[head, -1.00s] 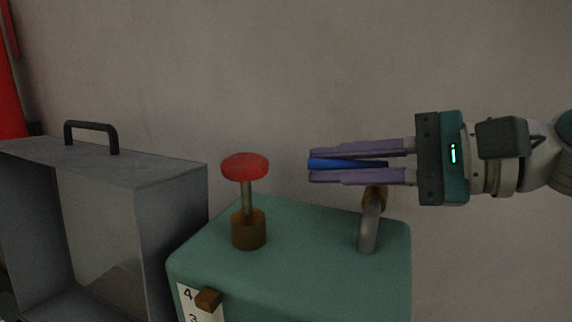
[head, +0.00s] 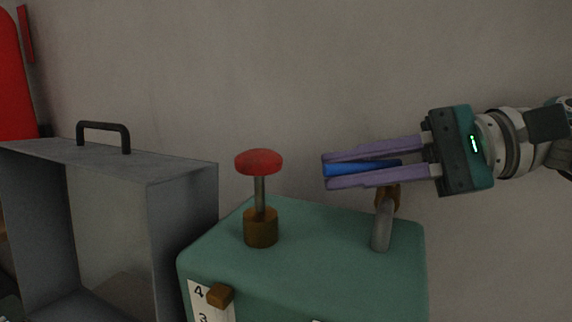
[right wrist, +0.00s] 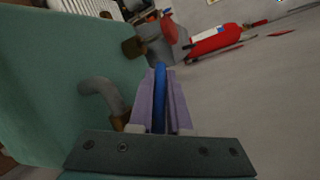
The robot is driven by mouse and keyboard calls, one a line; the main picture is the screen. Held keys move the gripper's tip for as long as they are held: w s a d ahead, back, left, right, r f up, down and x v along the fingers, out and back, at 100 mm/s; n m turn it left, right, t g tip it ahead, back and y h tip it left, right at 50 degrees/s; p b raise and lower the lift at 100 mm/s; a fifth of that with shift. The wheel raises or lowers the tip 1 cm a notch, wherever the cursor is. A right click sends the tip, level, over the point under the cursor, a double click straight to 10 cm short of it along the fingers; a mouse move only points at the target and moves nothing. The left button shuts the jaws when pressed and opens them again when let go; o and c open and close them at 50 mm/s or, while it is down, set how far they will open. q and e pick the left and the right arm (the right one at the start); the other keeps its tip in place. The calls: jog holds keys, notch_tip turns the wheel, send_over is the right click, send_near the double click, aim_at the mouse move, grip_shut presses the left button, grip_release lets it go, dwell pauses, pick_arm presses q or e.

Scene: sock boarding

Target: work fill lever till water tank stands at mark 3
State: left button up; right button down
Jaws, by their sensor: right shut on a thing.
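The water tank (head: 300,265) is a green box, cut off at the bottom of the head view. Its white scale strip (head: 198,308) shows marks 4 and 3, with a brown block (head: 220,295) beside the strip just below the 4. The blue fill lever (head: 350,169) sits above a grey bent pipe (head: 381,230) at the tank's right; it also shows in the right wrist view (right wrist: 160,90). My right gripper (head: 325,170) is shut on the lever, its purple fingers along both sides, tips tilted slightly down. My left gripper is not in view.
A red knob on a post (head: 259,162) rises from the tank top, left of my fingertips. A grey open metal box (head: 180,190) with a dark handle stands at the left. A red extinguisher (right wrist: 215,40) shows in the right wrist view.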

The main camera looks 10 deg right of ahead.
jog(key=c, duration=1.2)
grip_release()
jog(key=shift+o, duration=0.2)
notch_tip(320, 180, up, 20)
jog(key=shift+p, duration=0.45)
